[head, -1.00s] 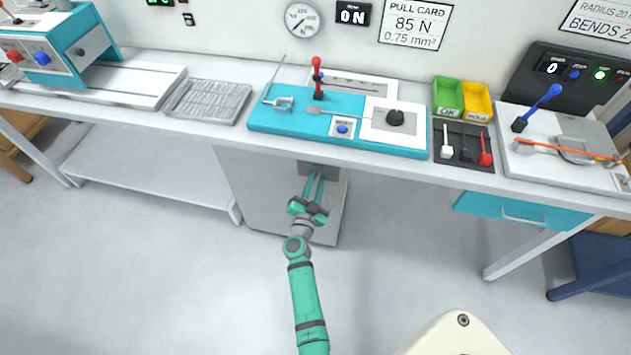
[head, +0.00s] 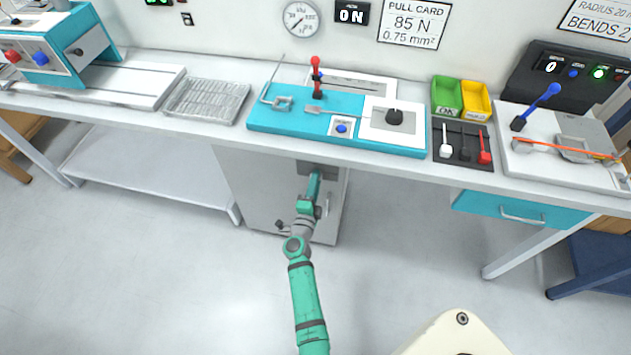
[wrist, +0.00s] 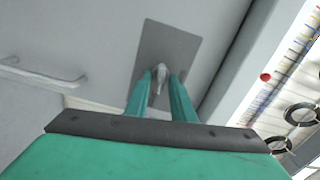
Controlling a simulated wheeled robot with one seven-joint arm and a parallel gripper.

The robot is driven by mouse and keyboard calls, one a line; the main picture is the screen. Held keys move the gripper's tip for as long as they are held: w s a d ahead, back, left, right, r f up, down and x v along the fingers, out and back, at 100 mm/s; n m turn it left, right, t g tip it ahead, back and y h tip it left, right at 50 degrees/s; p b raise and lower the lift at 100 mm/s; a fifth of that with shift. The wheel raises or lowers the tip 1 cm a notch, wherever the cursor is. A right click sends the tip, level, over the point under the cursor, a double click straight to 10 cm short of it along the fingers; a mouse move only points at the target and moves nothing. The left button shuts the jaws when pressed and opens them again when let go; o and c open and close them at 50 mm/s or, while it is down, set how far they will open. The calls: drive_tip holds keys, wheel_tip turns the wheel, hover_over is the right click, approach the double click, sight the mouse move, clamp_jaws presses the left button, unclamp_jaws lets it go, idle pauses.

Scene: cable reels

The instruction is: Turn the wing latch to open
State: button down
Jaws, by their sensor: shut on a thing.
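The wing latch (wrist: 161,74) is a small pale grey wing on a darker grey square plate (wrist: 178,45) on the front of the grey cabinet under the bench. My gripper (wrist: 160,88) has its two green fingers on either side of the wing, shut on it. In the head view my gripper (head: 316,175) reaches the plate (head: 326,167) just below the bench edge, and its fingers line up one behind the other. The wing itself is hidden there by the fingers. The cabinet door (head: 262,195) looks closed.
A bar handle (wrist: 45,75) shows on the left in the wrist view. The bench (head: 370,166) overhangs close above my gripper. A teal drawer (head: 490,209) is to the right, a low shelf (head: 150,170) to the left. The floor around my arm is clear.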

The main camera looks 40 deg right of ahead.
drive_tip(key=shift+m, duration=0.8)
drive_tip(key=c, duration=1.8)
unclamp_jaws()
drive_tip(key=shift+c, duration=0.2)
drive_tip(key=v, duration=1)
drive_tip(key=shift+s+a, duration=0.25)
drive_tip(key=shift+a, duration=0.05)
